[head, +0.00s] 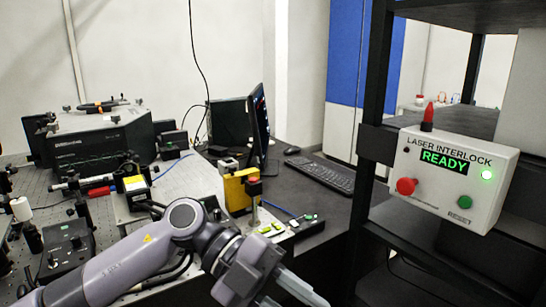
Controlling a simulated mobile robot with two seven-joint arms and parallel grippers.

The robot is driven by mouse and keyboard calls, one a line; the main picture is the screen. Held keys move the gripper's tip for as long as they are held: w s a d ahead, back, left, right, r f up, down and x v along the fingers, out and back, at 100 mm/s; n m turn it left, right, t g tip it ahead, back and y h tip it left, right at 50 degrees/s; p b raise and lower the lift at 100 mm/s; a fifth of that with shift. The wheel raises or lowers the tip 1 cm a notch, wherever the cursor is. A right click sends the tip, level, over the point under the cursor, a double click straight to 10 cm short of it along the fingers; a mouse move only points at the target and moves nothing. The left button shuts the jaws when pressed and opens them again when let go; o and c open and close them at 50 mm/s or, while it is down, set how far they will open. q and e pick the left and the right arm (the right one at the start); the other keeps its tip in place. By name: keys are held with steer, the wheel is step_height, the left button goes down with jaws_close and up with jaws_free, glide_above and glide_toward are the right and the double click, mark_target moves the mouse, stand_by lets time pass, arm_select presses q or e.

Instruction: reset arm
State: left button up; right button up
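My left arm comes in from the lower left and bends down to the right. My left gripper (290,297) is at the bottom edge, right of centre, with its fingers apart and nothing seen between them. Part of it is cut off by the frame. It is in front of the bench and apart from the laser interlock box (448,178). That box is white, with a display reading READY, a lit green lamp, a red button, a green button labelled RESET and a red beacon on top. My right gripper is not in view.
The optical bench (58,212) at left holds a black instrument (100,140), a control box (66,248) and a yellow-fronted device (237,192). A monitor (259,125) and keyboard (322,175) stand behind. The black rack frame (370,130) rises at right, beside the interlock box.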

arm_select(q)
steer(key=w+a+f+n+t+h+p, duration=0.1)
steer(key=w+a+f+n+t+p, duration=0.25)
steer(key=n+t, duration=0.85)
steer(key=w+a+f+n+t+h+b, duration=0.1)
steer(key=w+a+f+n+t, duration=0.4)
steer(key=n+t, duration=0.65)
steer(key=s+a+f+n+g+y+p, duration=0.1)
steer(key=s+a+f+n+g+y, duration=0.2)
steer(key=s+a+f, duration=0.4)
steer(key=s+a+f+n+g+y+p, duration=0.1)
steer(key=s+a+f+n+g+y, duration=0.3)
steer(key=s+a+f+y, duration=0.4)
step_height(320, 180, down, 6)
steer(key=shift+s+f+n+y, duration=0.25)
steer(key=shift+s+n, duration=0.4)
steer(key=shift+s, duration=0.45)
steer(key=shift+r, duration=0.1)
